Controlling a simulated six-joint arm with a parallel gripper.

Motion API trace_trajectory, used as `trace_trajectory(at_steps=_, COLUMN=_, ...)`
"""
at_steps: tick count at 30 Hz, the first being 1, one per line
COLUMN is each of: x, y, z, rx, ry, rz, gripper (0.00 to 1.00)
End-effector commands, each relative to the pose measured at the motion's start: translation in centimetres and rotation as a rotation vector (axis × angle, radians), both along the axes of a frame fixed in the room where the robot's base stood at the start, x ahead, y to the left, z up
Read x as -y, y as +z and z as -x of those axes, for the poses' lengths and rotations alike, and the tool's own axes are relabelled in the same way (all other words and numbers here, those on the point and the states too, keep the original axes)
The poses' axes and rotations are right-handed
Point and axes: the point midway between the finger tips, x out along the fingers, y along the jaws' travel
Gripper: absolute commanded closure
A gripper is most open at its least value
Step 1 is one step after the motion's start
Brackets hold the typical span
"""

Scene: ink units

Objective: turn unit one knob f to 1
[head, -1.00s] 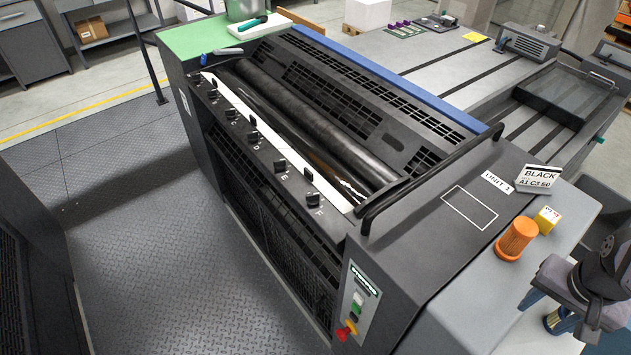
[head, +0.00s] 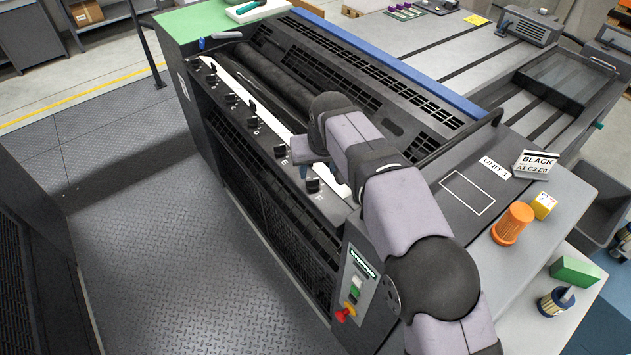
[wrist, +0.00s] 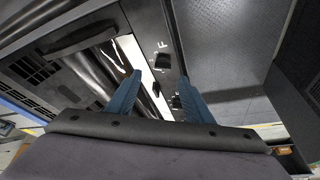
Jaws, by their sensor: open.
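Unit one is the dark press unit with the "UNIT 1" label (head: 495,167). Its row of black knobs runs along the front ledge, with letters beside them. Knob F (head: 312,186) is at the near right end of the row; its setting is too small to read. It also shows in the wrist view (wrist: 162,62), beside the letter F and slightly beyond the fingertips. My gripper (head: 303,171) is above the ledge between knobs E (head: 280,151) and F, close to F. In the wrist view its blue fingers (wrist: 160,78) are apart, with nothing held between them.
A black handrail (head: 460,145) stands right of the knob row. A card reading "BLACK, A1 C3 E0" (head: 537,164), an orange cup-like object (head: 513,223) and a yellow block (head: 543,205) sit on the right side. The floor in front of the unit is clear.

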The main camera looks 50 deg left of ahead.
Motion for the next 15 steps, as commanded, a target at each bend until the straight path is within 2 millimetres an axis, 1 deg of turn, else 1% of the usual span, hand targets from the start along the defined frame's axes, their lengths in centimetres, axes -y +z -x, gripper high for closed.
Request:
trace_trajectory(at_steps=1, x=-0.3, y=-0.1, z=0.4, rx=0.001, ry=0.011, rz=-0.002, gripper=0.53)
trace_trajectory(at_steps=3, x=-0.4, y=-0.1, z=0.6, rx=0.001, ry=0.016, rz=-0.002, gripper=0.53)
trace_trajectory(at_steps=8, x=-0.5, y=-0.4, z=0.5, rx=0.001, ry=0.015, rz=-0.001, gripper=0.53)
trace_trajectory(at_steps=11, x=-0.7, y=-1.0, z=0.4, rx=0.001, ry=0.015, rz=0.0, gripper=0.53)
trace_trajectory(at_steps=15, x=-1.2, y=-2.4, z=0.1, rx=0.0, ry=0.014, rz=0.001, gripper=0.53)
